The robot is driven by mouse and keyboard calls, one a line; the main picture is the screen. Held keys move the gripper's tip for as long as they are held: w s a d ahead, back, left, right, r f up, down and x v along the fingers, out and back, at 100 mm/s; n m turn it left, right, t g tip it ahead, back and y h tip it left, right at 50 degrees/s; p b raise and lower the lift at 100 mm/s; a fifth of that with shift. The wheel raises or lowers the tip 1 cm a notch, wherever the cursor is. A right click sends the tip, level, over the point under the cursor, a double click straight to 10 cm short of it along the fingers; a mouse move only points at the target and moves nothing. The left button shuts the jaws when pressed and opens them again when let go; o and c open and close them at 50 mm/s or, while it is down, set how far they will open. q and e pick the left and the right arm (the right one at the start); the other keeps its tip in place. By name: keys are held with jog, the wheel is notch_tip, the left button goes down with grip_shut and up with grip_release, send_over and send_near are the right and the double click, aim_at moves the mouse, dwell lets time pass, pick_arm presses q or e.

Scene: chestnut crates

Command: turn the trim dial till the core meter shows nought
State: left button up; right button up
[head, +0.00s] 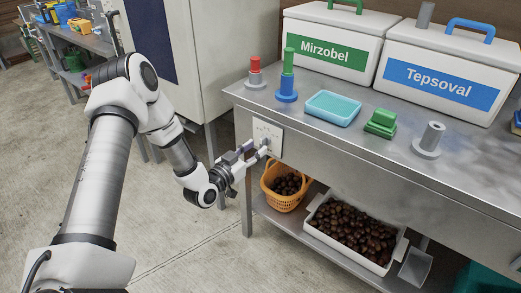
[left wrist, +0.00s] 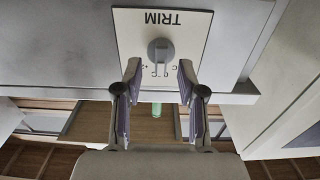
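The trim dial (left wrist: 160,50) is a grey round knob with a raised bar, on a white plate (left wrist: 190,42) marked TRIM that appears upside down in the left wrist view. In the head view the plate (head: 274,133) is on the front of the steel bench, near its left end. My left gripper (left wrist: 160,78) is open, its two fingers apart with the dial between and just beyond their tips. In the head view the gripper (head: 258,150) reaches the plate and hides part of it. I cannot make out a core meter. My right gripper is not in view.
The bench top (head: 350,130) holds white boxes named Mirzobel (head: 303,67) and Tepsoval (head: 398,100), a blue tray (head: 333,108) and several coloured pieces. Below are an orange basket (head: 283,201) and a white crate (head: 396,252) of chestnuts.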

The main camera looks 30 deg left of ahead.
aim_at(260, 141)
pick_arm(q)
jog(key=w, duration=0.2)
jog(key=shift+w+r, duration=0.1)
jog(key=shift+w, duration=0.3)
jog(key=shift+w+d+r, duration=0.1)
jog(key=shift+w+r, duration=0.1)
jog(key=shift+f, duration=0.1)
jog(key=c, duration=0.3)
grip_shut()
jog(key=shift+n+b, duration=0.3)
jog(key=shift+n, duration=0.1)
jog(key=n, duration=0.2)
jog(key=n+b, duration=0.1)
jog(key=n, duration=0.1)
jog(key=shift+a+n+b, duration=0.2)
jog(key=shift+n+b, duration=0.75)
jog(key=shift+n, duration=1.15)
jog(key=shift+a+r, duration=0.1)
jog(key=shift+r, duration=0.1)
